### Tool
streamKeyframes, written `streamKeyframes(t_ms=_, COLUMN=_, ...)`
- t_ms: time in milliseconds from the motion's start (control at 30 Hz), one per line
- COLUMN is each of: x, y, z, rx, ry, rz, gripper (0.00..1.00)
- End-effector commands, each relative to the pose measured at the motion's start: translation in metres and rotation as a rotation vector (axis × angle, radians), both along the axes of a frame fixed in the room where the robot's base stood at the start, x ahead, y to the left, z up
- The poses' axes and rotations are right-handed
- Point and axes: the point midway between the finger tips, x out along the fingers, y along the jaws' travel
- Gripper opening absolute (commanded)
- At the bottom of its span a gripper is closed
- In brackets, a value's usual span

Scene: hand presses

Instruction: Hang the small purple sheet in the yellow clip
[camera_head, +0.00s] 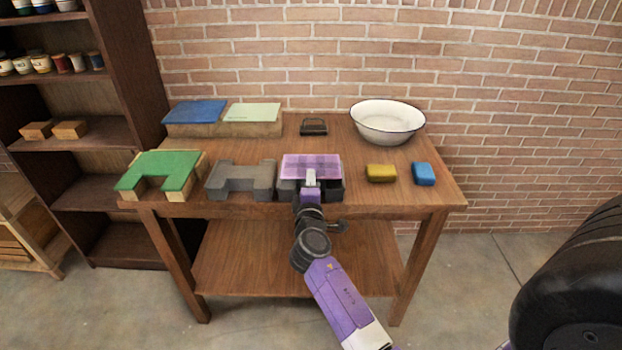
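The small purple sheet (297,162) lies flat on a dark grey and black stand at the front middle of the table. It looks slightly see-through. My gripper (311,175) reaches in from the front and overlaps the sheet's front edge; I cannot tell whether it touches the sheet or whether its fingers are open or shut. A small yellow block-like thing (381,173) sits on the table to the right of the stand; I cannot make out clip jaws on it. No other yellow thing that looks like a clip shows.
On the table (335,208) are a blue block (423,174), a white bowl (387,122), a small black object (313,127), a grey notched block (241,180), a green sheet (160,172) on a wooden stand, and blue (195,111) and pale green (252,112) sheets at the back left.

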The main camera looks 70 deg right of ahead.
Motion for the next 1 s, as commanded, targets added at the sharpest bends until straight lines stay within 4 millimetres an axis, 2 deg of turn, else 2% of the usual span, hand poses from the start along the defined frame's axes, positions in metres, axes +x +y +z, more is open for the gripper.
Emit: streamKeyframes(t_ms=1000, x=-0.023, y=0.055, z=0.026, rx=0.001, ry=0.000, rz=0.001, gripper=0.00)
